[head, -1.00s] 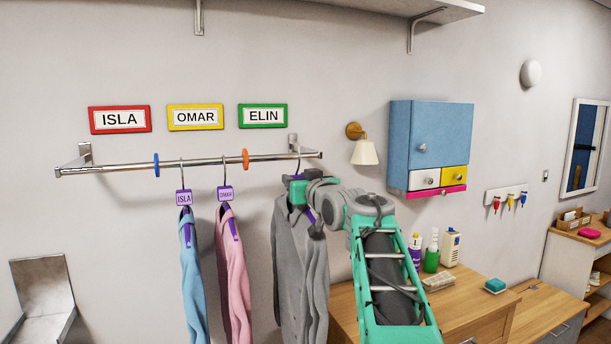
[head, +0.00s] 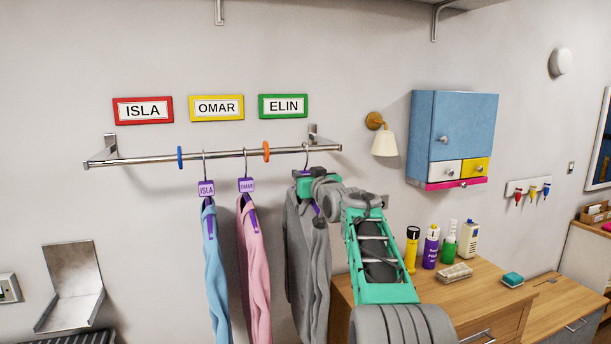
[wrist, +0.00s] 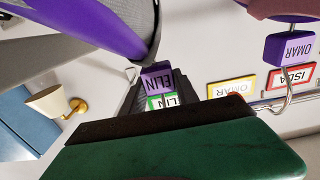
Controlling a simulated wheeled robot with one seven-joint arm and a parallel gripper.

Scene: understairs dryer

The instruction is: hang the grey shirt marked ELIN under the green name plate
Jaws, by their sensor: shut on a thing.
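The grey shirt (head: 305,260) hangs upright from a purple hanger at the right part of the rail (head: 225,156). The hanger's hook (head: 306,153) meets the rail right of the orange ring, below and slightly right of the green ELIN plate (head: 283,106). Whether the rail bears its weight I cannot tell. My gripper (head: 314,184) is shut on the hanger just below the hook and hides much of it. In the wrist view the purple ELIN tag (wrist: 158,80) shows between the dark fingers, with the green plate (wrist: 160,102) behind it.
The blue ISLA shirt (head: 216,270) and pink OMAR shirt (head: 253,265) hang between the blue ring (head: 180,157) and orange ring (head: 266,151). A wall lamp (head: 383,140) and blue cabinet (head: 452,125) are at right. Bottles (head: 430,246) stand on the dresser below.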

